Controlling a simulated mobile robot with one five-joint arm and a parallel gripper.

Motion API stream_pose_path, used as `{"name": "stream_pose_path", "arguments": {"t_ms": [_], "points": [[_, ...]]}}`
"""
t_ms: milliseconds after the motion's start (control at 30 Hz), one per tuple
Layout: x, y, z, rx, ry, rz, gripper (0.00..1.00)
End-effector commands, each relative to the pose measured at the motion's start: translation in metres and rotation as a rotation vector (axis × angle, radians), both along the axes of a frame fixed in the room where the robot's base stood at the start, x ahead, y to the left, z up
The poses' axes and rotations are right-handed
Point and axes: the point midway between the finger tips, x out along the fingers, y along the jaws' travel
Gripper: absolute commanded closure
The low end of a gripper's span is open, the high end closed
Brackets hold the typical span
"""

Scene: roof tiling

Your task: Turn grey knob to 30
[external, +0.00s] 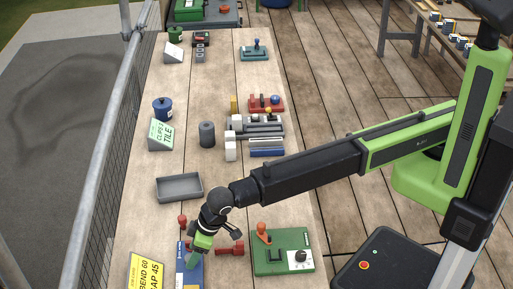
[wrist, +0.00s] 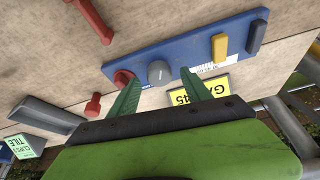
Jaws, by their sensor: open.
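The grey knob (wrist: 158,72) stands on a long blue panel (wrist: 210,42) in the wrist view. My gripper (wrist: 160,84) is open, with one green finger on each side of the knob. I cannot tell whether either finger touches it. A scale and the knob's setting cannot be read. In the external view my gripper (external: 198,250) hangs over the blue panel (external: 187,264) near the front of the table, and the grey knob is hidden there.
On the panel are a red knob (wrist: 123,78) beside the left finger and a yellow block (wrist: 219,47). A yellow card (external: 147,270) stands left of the panel. A green box (external: 283,240) stands to the right, a grey tray (external: 179,187) behind. A red tool (external: 230,248) lies between.

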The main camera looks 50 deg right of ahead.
Motion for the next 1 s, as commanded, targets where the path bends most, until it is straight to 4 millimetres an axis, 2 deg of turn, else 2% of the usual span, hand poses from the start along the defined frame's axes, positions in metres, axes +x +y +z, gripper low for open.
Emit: {"name": "stream_pose_path", "arguments": {"t_ms": [33, 600, 733, 1000], "points": [[-0.003, -0.003, 0.015, 0.0, 0.0, 0.001, 0.43], [-0.042, -0.033, 0.138, 0.0, 0.0, 0.001, 0.43], [-0.048, -0.037, 0.15, 0.0, 0.0, 0.001, 0.43], [-0.049, -0.037, 0.148, 0.0, 0.0, 0.0, 0.43]]}}
